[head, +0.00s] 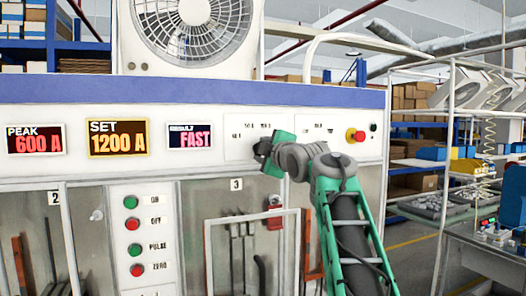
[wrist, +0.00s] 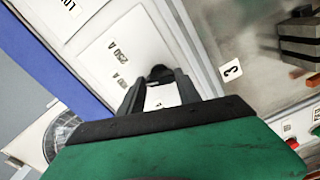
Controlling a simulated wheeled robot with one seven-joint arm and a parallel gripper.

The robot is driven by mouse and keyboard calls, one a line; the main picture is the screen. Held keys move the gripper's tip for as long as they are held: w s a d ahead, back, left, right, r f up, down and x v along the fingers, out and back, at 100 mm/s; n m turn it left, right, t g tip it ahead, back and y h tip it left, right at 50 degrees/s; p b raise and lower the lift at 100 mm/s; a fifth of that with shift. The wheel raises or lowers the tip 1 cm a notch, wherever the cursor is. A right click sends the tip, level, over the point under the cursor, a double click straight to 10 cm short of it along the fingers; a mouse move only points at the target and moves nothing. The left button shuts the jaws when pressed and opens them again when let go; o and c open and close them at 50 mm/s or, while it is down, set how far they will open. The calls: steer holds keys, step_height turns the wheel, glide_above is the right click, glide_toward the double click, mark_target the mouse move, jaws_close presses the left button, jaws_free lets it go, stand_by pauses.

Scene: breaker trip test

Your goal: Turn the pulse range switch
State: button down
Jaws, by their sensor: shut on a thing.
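The pulse range switch (wrist: 160,74) shows as a dark knob between my fingertips in the wrist view, on a white panel plate with tilted labels, one reading 250 A. My gripper (wrist: 160,86) is shut on the knob, its two dark fingers on either side of it. In the head view my gripper (head: 264,150) is at the white plate (head: 236,141) right of the displays. There the gripper and wrist hide the knob, and I cannot read its pointer setting.
Displays read PEAK 600 A (head: 36,140), SET 1200 A (head: 118,138) and RESULT FAST (head: 190,137). A red emergency button (head: 354,135) is right of my wrist. Green and red push buttons (head: 132,223) sit lower left. A white-framed guard (head: 252,218) stands below my gripper.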

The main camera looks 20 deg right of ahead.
steer(key=c, duration=0.8)
jaws_free()
steer(key=shift+c, duration=0.2)
steer(key=s+b, duration=0.3)
steer(key=s, duration=0.5)
steer(key=shift+b, duration=0.35)
steer(key=shift+a, duration=0.1)
